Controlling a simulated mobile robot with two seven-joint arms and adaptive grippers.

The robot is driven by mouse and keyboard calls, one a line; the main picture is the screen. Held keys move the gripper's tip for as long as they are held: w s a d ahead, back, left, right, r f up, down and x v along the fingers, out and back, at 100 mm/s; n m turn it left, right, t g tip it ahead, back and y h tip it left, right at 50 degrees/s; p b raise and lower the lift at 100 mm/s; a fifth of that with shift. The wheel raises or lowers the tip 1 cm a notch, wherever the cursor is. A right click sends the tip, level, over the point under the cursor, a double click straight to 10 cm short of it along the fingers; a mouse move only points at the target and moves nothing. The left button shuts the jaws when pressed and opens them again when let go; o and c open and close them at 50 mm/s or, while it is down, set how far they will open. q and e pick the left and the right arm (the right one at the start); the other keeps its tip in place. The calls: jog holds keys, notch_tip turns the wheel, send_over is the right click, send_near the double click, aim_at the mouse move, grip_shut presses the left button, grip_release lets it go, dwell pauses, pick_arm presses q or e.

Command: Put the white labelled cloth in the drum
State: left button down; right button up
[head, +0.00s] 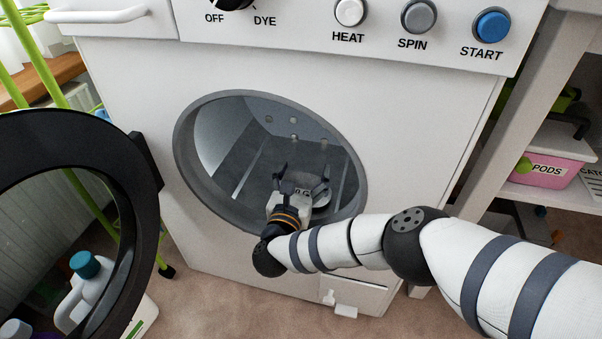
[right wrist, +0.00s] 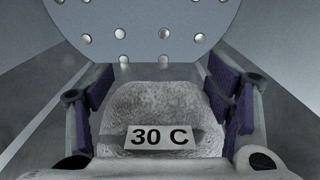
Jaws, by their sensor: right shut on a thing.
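The white cloth (right wrist: 165,105), fuzzy and bearing a "30 C" label, sits between the fingers of my right gripper in the right wrist view. My right gripper (head: 303,180) is shut on it and reaches through the round opening into the drum (head: 255,150). In the head view the cloth is mostly hidden by the gripper. The drum's perforated back wall (right wrist: 150,30) is ahead of the cloth in the right wrist view, with grey sloping sides around it. I cannot tell whether the cloth touches the drum floor. My left gripper is not in view.
The round door (head: 147,190) stands open at the left. The opening's grey rim (head: 185,150) surrounds my right wrist. Above are the START button (head: 492,26) and other controls. A pink PODS box (head: 548,172) is on the right shelf, and a jug (head: 85,285) stands behind the door.

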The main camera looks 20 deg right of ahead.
jog(key=o, duration=1.6)
jog(key=shift+r, duration=0.1)
jog(key=shift+s+a+r+p, duration=0.6)
jog(key=shift+s+p, duration=0.15)
jog(key=shift+s, duration=0.1)
jog(key=shift+s+a+r+p, duration=0.5)
jog(key=shift+s+a+p, duration=0.1)
jog(key=shift+s+p, duration=0.2)
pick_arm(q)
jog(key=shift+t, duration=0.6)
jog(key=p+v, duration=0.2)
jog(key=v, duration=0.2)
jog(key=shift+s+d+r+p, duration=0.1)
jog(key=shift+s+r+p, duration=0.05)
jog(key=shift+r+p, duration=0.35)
pick_arm(e)
jog(key=v, duration=1)
jog(key=shift+r, duration=0.3)
jog(key=shift+a, duration=0.1)
